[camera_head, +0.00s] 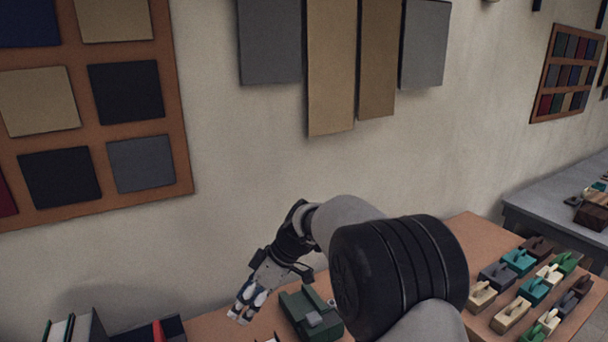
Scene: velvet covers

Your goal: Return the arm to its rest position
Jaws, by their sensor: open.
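My gripper (241,309) is at the lower middle of the head view, pointing down and to the left above the brown table (205,328). Its fingers are apart and nothing shows between them. My arm reaches in from the bottom right, and its large black joint hides part of the table. A green box-like object (308,314) sits on the table just right of the gripper, and the two look apart. How high the gripper is above the table is hard to tell.
Books or folders (75,329) stand at the lower left. Several small coloured blocks with handles (520,262) stand in rows on the right. A grey table (560,205) is beyond. Swatch boards (185,150) and hanging panels (331,70) are on the wall behind.

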